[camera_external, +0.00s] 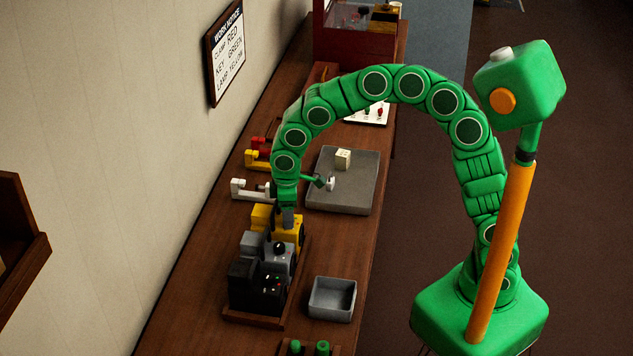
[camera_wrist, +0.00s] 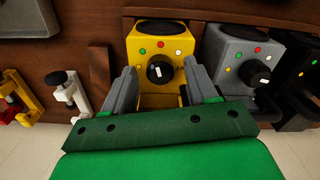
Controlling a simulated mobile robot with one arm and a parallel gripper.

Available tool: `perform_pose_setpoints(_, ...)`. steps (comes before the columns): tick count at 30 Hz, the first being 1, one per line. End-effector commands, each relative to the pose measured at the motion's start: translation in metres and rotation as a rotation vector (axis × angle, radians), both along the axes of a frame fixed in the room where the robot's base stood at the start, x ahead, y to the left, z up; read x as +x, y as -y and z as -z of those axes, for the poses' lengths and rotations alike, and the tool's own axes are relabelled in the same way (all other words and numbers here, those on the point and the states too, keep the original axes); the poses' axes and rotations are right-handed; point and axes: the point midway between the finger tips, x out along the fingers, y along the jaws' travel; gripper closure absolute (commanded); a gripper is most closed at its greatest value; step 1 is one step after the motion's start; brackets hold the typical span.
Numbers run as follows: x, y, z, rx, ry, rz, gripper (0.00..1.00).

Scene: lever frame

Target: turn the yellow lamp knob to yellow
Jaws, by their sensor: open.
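The yellow lamp box (camera_external: 262,217) stands in the row on the bench, partly hidden by my arm. In the wrist view the yellow box (camera_wrist: 146,98) has a round black knob (camera_wrist: 160,72) with a white pointer mark that lies close to upright. Coloured dots, including green, red and white, arc above the knob. My gripper (camera_wrist: 160,68) is open, with one grey finger on each side of the knob and visible gaps between. In the external view my gripper (camera_external: 287,216) points down at the yellow box. Whether a finger touches the box is unclear.
A grey lamp box (camera_wrist: 240,60) with a similar knob is close on the right, with a black one (camera_external: 257,292) beyond. White (camera_external: 250,190) and yellow (camera_external: 257,160) clamps are behind. A grey tray (camera_external: 345,198) and a small bin (camera_external: 332,299) lie nearby. A notice (camera_external: 227,52) hangs on the wall.

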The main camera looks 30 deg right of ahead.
Motion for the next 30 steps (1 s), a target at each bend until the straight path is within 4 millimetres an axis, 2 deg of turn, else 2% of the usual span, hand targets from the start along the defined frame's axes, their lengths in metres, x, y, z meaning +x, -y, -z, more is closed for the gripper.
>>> perform_pose_setpoints(12,0.0,0.0,-0.001,0.002,0.0,0.259,0.42)
perform_pose_setpoints(24,0.0,0.0,-0.06,0.002,0.001,0.254,0.42)
perform_pose_setpoints(30,0.0,0.001,-0.083,0.004,0.001,0.287,0.42)
